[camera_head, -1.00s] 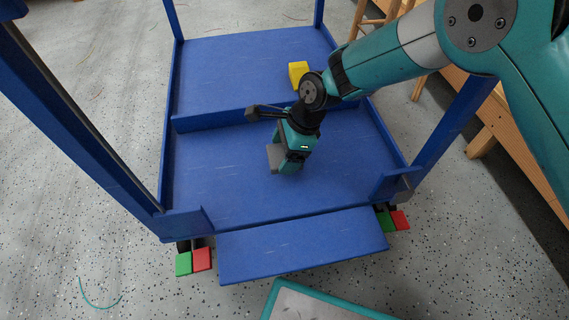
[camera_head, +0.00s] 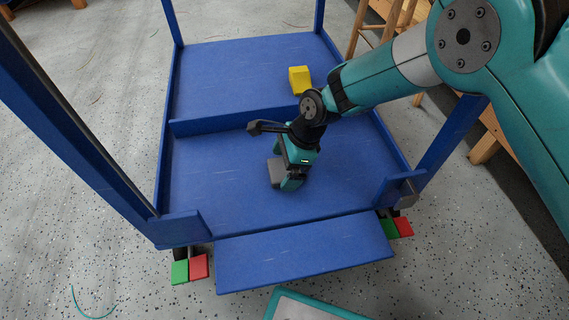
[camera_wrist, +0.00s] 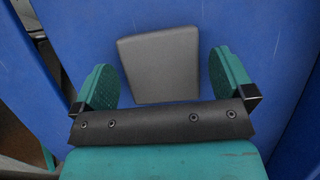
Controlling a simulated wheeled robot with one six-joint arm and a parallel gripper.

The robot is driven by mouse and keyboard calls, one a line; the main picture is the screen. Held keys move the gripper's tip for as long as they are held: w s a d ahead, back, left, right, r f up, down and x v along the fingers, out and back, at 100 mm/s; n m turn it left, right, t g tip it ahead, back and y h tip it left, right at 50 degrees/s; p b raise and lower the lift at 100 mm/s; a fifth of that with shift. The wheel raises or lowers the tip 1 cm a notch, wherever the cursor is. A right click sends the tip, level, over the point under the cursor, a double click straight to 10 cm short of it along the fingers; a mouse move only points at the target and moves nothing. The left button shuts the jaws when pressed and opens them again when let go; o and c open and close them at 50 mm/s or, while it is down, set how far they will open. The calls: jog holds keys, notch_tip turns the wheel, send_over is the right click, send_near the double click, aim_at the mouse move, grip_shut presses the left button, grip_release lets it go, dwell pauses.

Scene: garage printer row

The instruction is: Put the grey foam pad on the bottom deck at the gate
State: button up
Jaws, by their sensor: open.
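The grey foam pad (camera_head: 277,173) shows beside my gripper (camera_head: 291,184) over the near part of the blue bottom deck (camera_head: 225,190), close to the gate end. In the wrist view the pad (camera_wrist: 160,65) appears flat against the blue deck (camera_wrist: 255,40). My gripper (camera_wrist: 163,85) is open there, one finger on each side of the pad. A gap shows between the pad and each finger. The gate flap (camera_head: 305,250) is folded down at the deck's front edge. Part of the pad is hidden behind my gripper.
A yellow block (camera_head: 299,80) stands on the rear part of the deck, behind a low blue divider (camera_head: 215,122). Blue posts rise at the corners. Red and green pedals (camera_head: 190,269) sit by the front corners. A teal-edged panel (camera_head: 300,306) lies nearest me.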

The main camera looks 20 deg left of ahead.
jog(key=p+v, duration=0.6)
jog(key=v, duration=0.6)
jog(key=shift+a, duration=0.1)
